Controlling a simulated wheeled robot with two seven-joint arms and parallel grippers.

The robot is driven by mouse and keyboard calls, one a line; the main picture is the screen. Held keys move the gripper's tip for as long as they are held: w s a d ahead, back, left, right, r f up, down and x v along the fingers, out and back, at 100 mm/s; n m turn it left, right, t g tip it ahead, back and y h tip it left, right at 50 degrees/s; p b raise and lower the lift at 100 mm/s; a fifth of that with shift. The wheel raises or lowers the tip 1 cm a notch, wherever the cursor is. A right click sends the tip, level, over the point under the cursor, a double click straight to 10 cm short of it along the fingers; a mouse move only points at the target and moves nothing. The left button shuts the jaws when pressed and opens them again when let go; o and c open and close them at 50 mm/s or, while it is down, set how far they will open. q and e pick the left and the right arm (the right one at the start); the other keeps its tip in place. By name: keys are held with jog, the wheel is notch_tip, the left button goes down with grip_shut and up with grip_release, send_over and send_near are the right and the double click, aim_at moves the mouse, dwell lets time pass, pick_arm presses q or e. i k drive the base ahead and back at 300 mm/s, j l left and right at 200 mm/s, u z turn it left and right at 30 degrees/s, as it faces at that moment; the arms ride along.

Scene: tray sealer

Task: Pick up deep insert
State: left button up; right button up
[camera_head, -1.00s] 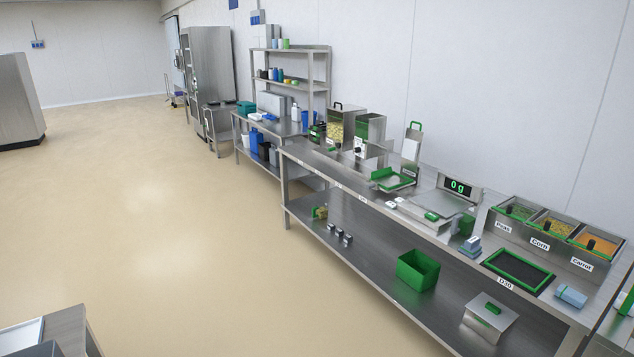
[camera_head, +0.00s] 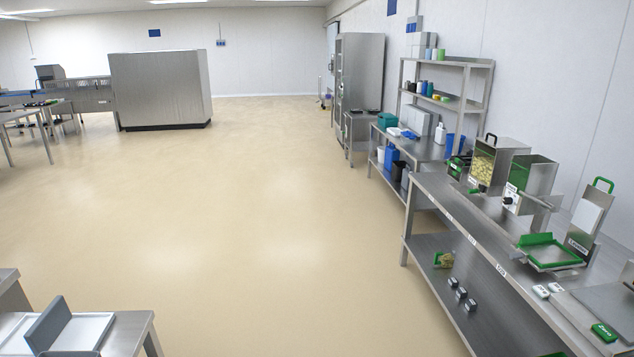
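I cannot pick out with certainty a thing that is the deep insert. A green-framed tray-like piece (camera_head: 549,252) lies on the steel bench at the right, beside a tilted steel panel with a green handle (camera_head: 590,219). Several small dark blocks (camera_head: 461,293) sit on the bench's lower shelf. Neither of my grippers shows in the head view.
The long steel bench (camera_head: 480,228) runs along the right wall, with steel containers (camera_head: 497,160) on it. A steel table (camera_head: 133,334) with a grey upright panel (camera_head: 47,325) stands at the lower left. A steel cabinet (camera_head: 160,88) stands far back. Open floor lies between.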

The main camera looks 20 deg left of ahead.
aim_at(55, 328)
jog(key=i+j+u, duration=0.15)
jog(key=i+u, duration=0.8)
jog(key=i, duration=0.15)
jog(key=i+l+u, duration=0.3)
jog(key=i+u, duration=0.15)
jog(key=i, duration=0.05)
